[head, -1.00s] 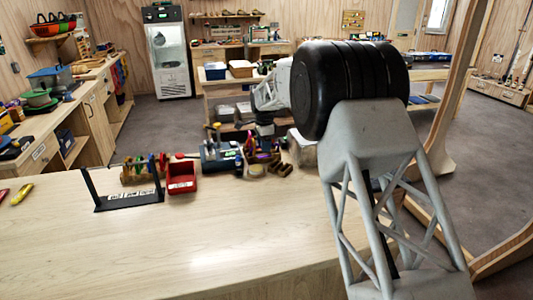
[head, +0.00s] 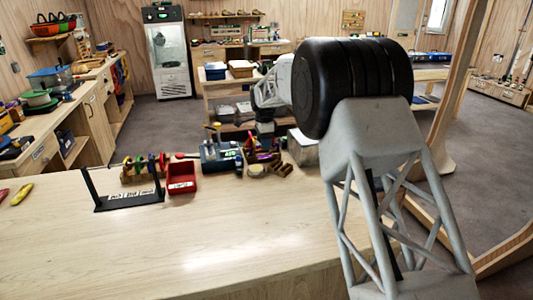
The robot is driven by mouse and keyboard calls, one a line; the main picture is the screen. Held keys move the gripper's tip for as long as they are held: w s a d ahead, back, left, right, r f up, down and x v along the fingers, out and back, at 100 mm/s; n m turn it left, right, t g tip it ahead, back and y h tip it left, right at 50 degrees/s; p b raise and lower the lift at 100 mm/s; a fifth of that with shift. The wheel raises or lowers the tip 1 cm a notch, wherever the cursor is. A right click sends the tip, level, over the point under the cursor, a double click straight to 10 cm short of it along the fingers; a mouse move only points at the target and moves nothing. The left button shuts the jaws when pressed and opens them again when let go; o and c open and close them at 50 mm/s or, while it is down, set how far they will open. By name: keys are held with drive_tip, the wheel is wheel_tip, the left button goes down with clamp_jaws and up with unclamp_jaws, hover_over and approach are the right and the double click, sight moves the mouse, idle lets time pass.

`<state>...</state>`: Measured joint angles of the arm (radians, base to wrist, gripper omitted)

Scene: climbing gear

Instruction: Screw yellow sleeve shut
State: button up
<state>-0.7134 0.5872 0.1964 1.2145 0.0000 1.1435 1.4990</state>
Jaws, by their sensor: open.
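A black rack (head: 128,203) with two posts and a thin crossbar stands on the left of the bench.
A red bin (head: 181,178) stands just right of the rack. A blue-grey device (head: 220,157) and small wooden holders (head: 281,169) stand further right. A yellow-handled item (head: 21,194) lies at the far left. The bench front (head: 200,245) is clear.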

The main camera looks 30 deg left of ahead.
drive_tip(key=shift+s+d, duration=0.4)
idle(0.4)
drive_tip(key=shift+f, duration=1.45)
drive_tip(key=shift+w+a, duration=0.1)
idle(0.3)
drive_tip(key=shift+w+a, duration=0.45)
idle(0.3)
drive_tip(key=shift+s+r, duration=0.1)
drive_tip(key=shift+r, duration=1.35)
drive_tip(key=shift+s+d, duration=0.5)
